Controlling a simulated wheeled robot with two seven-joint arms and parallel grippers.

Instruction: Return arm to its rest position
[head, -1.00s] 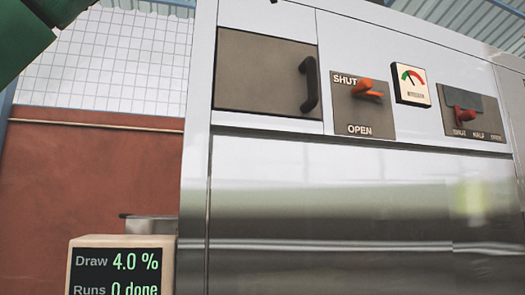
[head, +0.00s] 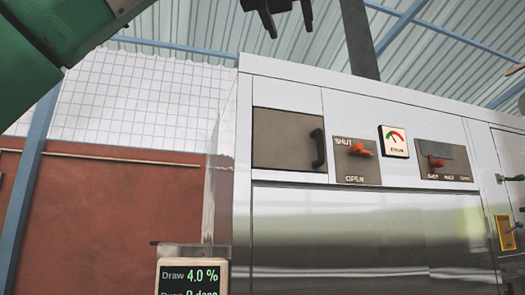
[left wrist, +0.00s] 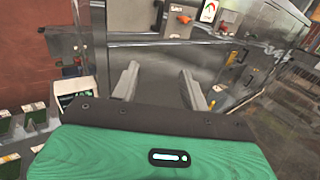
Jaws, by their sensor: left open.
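My left gripper (head: 288,18) shows at the top of the head view, in front of the roof and above the machine, with its fingers apart. Its green arm comes in from the top left. In the left wrist view the two fingers (left wrist: 160,85) are spread with nothing between them. The steel powder filler (head: 370,225) stands ahead. On it are a closed hatch with a dark handle (head: 318,148), an orange lever (head: 360,150) beside the SHUT label, a dial gauge (head: 394,141) and a red lever (head: 436,161) near its own SHUT mark. My right gripper is not in view.
A display (head: 190,277) reading Draw 4.0 % stands at the machine's lower left. A yellow panel (head: 505,232) is at the far right. In the left wrist view, several green-and-white items (left wrist: 35,112) sit at the left. The space around the left gripper looks clear.

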